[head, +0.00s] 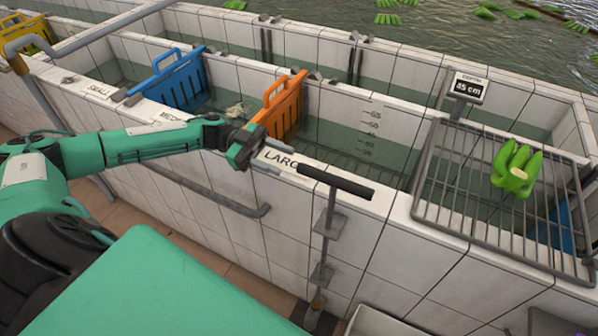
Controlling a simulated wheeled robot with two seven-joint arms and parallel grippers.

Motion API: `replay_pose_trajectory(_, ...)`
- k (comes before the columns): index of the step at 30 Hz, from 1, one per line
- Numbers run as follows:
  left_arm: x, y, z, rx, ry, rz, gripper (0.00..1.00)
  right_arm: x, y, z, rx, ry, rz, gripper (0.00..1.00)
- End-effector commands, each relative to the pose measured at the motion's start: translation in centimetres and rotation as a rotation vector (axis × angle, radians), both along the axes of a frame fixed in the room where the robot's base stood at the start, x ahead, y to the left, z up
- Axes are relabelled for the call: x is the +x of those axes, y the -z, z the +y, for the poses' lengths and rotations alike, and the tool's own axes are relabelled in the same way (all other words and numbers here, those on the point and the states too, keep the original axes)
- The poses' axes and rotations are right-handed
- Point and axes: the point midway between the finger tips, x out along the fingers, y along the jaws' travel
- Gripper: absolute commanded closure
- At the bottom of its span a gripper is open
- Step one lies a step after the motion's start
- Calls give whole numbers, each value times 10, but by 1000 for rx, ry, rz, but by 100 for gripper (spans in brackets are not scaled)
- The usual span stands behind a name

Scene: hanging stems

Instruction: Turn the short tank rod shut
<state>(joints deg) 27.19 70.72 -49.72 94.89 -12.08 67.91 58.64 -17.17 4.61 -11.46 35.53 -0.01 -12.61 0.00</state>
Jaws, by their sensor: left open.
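A rod with a black T-handle (336,182) stands upright against the near tank wall. Its grey stem (328,225) runs down through brackets to near the floor. The handle bar lies slantwise, its left end nearest my gripper. My left gripper (280,160) is open and empty, just left of that end and apart from it, over the tank rim by the "LARGE" label. Its fingers point right, towards the handle. My right gripper is out of view.
An orange divider (283,105) and a blue divider (177,80) stand in the water channel. A grey pipe (215,192) runs along the near wall.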

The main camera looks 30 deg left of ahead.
Motion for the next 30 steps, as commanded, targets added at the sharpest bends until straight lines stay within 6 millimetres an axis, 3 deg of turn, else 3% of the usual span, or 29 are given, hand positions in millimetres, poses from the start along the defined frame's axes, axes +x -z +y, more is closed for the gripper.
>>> replay_pose_trajectory(3,-1,3,23,1,-3,0,55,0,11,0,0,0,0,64)
replay_pose_trajectory(9,-2,1,43,0,-1,1,55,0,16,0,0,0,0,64)
replay_pose_trajectory(30,-2,0,46,-1,0,0,55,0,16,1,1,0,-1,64)
